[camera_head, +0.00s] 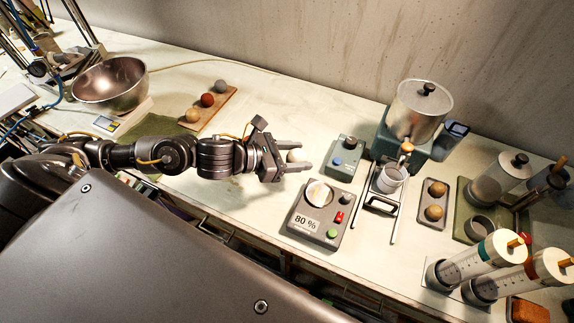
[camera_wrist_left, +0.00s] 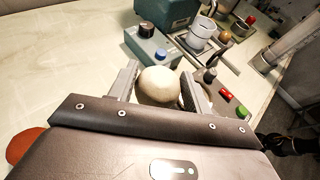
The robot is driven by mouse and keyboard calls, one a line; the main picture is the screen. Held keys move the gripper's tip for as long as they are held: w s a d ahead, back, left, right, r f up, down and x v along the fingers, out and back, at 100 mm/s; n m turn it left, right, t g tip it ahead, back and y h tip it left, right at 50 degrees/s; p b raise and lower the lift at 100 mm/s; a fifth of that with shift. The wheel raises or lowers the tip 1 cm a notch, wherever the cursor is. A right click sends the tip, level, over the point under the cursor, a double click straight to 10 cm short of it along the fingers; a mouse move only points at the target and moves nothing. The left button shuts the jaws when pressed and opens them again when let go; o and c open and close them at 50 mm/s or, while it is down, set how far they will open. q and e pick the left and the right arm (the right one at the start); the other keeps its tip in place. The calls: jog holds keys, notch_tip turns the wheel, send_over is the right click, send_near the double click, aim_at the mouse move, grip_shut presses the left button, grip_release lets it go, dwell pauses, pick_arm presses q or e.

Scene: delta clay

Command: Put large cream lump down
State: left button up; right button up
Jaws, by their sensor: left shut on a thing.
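My left gripper (camera_head: 290,157) reaches in from the left and is shut on the large cream lump (camera_head: 293,156). In the left wrist view the cream lump (camera_wrist_left: 159,86) is round and pale, pinched between the two grey fingers. The gripper is left of the grey box with a blue button (camera_head: 345,157) and up and left of the box marked 80 % (camera_head: 306,224). I cannot tell how high the lump is above the bench.
A metal bowl (camera_head: 110,84) and a wooden board (camera_head: 213,110) with three small balls lie at the back left. A lidded metal pot (camera_head: 419,108), a tray with two brown balls (camera_head: 434,203) and large syringes (camera_head: 478,262) stand to the right. Bare bench lies behind the gripper.

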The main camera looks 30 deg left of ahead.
aim_at(289, 157)
pick_arm(q)
jog(key=a+f, duration=0.1)
jog(key=w+a+f, duration=0.1)
jog(key=f, duration=0.1)
jog(key=shift+w+a+f+p, duration=0.15)
jog(key=shift+a+f+p, duration=0.15)
jog(key=shift+p, duration=0.1)
jog(key=shift+w+a+f, duration=0.15)
jog(key=shift+f, duration=0.2)
jog(key=shift+a+f, duration=0.3)
jog(key=shift+f, duration=0.1)
notch_tip(289, 157, down, 2)
jog(key=shift+f+p, duration=0.1)
jog(key=shift+p, duration=0.85)
jog(key=shift+f, duration=0.35)
jog(key=o, duration=1.2)
jog(key=shift+c, duration=0.2)
pick_arm(e)
jog(key=r, duration=0.3)
jog(key=shift+s, duration=0.4)
jog(key=shift+f, duration=0.1)
